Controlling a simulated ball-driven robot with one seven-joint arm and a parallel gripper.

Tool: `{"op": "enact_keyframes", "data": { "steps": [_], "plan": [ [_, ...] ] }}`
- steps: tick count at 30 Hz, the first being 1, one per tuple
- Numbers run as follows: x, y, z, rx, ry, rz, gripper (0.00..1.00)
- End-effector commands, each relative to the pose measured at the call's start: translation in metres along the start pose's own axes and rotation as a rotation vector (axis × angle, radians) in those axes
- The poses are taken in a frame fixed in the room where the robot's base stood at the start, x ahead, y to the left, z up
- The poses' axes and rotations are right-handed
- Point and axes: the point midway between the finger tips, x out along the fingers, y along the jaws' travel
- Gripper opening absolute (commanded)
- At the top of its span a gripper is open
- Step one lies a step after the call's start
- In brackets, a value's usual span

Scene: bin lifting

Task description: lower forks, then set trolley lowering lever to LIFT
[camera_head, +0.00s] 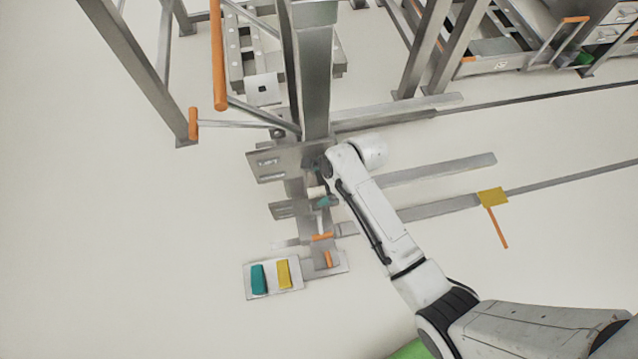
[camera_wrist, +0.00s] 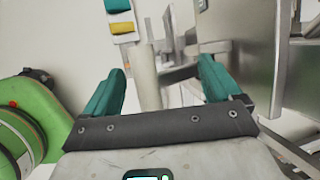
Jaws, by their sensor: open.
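The trolley's mast (camera_head: 315,80) stands upright at the top centre of the head view. A plate marked LIFT (camera_head: 268,163) is fixed beside its lower part, with a second plate (camera_head: 285,209) below. A pale cylinder (camera_head: 316,192), possibly the lever's grip, is close to my gripper (camera_head: 323,201). In the wrist view a pale cylinder (camera_wrist: 147,78) stands ahead between the teal fingers of my gripper (camera_wrist: 160,80), which are wide apart and empty. I cannot tell the lever's setting. Two grey fork-like bars (camera_head: 440,169) extend right, low near the floor.
A teal pedal (camera_head: 258,279) and a yellow pedal (camera_head: 284,273) sit on a metal plate at the lower left. A yellow block (camera_head: 492,197) with an orange rod is at right. Metal frames (camera_head: 440,50) stand behind. The left floor is clear.

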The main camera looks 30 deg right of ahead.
Motion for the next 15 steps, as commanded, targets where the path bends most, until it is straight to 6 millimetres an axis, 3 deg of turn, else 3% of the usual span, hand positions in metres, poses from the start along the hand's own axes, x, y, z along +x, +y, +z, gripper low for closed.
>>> {"op": "enact_keyframes", "data": {
  "steps": [6, 15],
  "plan": [
    [0.016, -0.001, 0.000, -0.001, 0.000, -0.001, 0.91],
    [0.017, 0.000, 0.000, -0.001, 0.000, -0.002, 0.90]
  ]
}}
